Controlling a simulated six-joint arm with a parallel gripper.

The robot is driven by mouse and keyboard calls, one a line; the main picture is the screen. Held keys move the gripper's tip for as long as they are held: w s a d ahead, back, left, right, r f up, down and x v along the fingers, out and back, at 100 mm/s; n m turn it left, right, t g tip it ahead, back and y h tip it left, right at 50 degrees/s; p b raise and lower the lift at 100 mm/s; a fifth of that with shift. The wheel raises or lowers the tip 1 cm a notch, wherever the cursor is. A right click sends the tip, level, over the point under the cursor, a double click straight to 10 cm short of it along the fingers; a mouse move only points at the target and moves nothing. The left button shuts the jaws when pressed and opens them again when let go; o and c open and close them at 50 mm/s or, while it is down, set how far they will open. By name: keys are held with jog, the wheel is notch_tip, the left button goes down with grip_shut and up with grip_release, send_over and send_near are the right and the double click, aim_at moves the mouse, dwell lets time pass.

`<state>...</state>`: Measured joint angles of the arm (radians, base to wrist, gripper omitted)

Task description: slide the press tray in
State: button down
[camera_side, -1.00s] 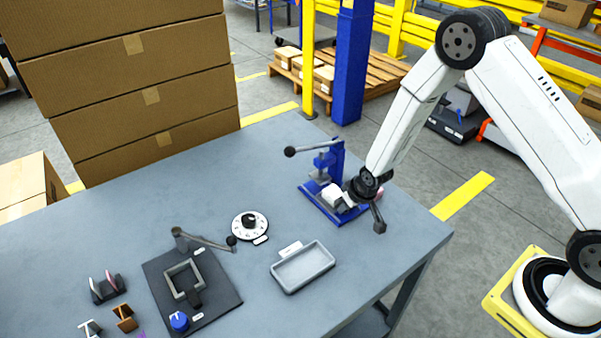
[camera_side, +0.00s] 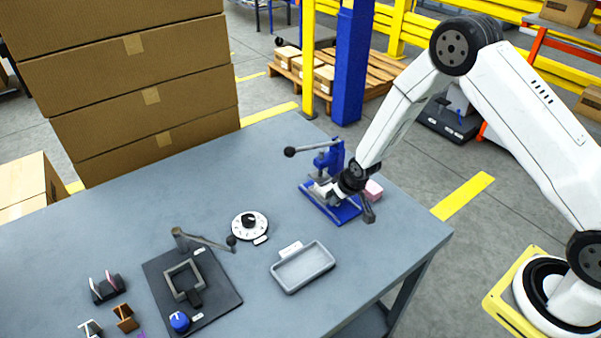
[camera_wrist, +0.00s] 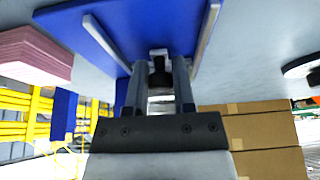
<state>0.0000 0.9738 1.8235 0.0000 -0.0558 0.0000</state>
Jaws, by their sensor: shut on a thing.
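The blue press (camera_side: 336,157) stands near the far right part of the table, its lever with a black ball pointing left. Its blue base (camera_side: 345,213) carries pale rails, which also show in the wrist view (camera_wrist: 204,38). My gripper (camera_side: 330,191) is low over the base, in front of the press column. In the wrist view my gripper (camera_wrist: 158,82) is shut on a small dark knob (camera_wrist: 160,72) between the rails, seemingly the press tray's handle. The tray itself is mostly hidden by my gripper and the press, so how deep it sits cannot be told.
A pink stack (camera_side: 373,190) lies just right of the press, also in the wrist view (camera_wrist: 32,55). A grey shallow tray (camera_side: 303,267), a white dial (camera_side: 250,225) and a dark fixture with a lever (camera_side: 218,286) stand nearer. Open table lies between them.

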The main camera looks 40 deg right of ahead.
jog(key=shift+w, duration=1)
jog(key=shift+c, duration=0.5)
grip_release()
jog(key=shift+r, duration=0.15)
jog(key=shift+r, duration=3.35)
